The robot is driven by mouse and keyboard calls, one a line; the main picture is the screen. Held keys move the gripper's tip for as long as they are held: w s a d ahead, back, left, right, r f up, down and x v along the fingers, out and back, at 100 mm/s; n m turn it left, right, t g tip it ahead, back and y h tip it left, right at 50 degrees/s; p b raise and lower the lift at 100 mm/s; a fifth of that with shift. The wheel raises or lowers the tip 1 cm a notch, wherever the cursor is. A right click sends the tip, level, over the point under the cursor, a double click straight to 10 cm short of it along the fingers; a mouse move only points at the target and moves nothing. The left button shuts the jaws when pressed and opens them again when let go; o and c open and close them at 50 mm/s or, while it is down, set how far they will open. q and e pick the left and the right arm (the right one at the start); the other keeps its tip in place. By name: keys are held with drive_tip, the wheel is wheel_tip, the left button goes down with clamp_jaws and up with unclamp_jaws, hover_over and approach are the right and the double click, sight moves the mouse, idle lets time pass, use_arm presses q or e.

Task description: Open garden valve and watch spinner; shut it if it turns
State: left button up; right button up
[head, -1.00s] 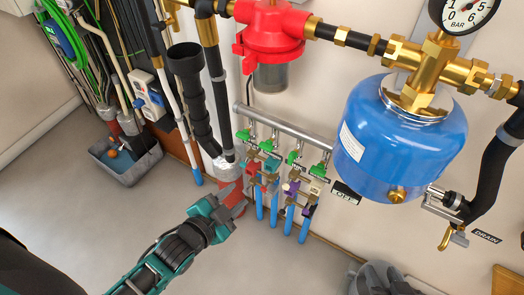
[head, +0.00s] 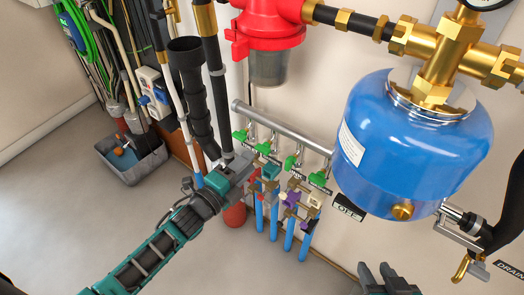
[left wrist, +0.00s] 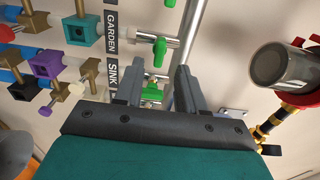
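The green garden valve handle (left wrist: 160,52) stands beside the GARDEN label (left wrist: 111,30) in the left wrist view. It appears to be the second green handle from the left (head: 264,147) in the head view. The teal spinner housing (left wrist: 83,29) is in line with the label and shows in the head view (head: 271,170); its spinner is too small to read. My left gripper (head: 236,162) is open and empty before the manifold. In the left wrist view its fingers (left wrist: 153,88) frame the green handle beside SINK (left wrist: 153,97), apparently without touching. My right gripper (head: 386,272) looks open at the bottom edge.
The blue tank (head: 415,140) and red filter (head: 268,35) hang near the manifold pipe (head: 285,126). Other green handles (head: 291,161) and a purple housing (head: 293,197) sit close by. A grey tub (head: 135,165) stands on the floor at left. The floor in front is clear.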

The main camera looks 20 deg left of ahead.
sight(260, 152)
use_arm(q)
drive_tip(key=b+x, duration=0.1)
drive_tip(key=x, duration=0.6)
drive_tip(key=shift+c, duration=0.2)
clamp_jaws()
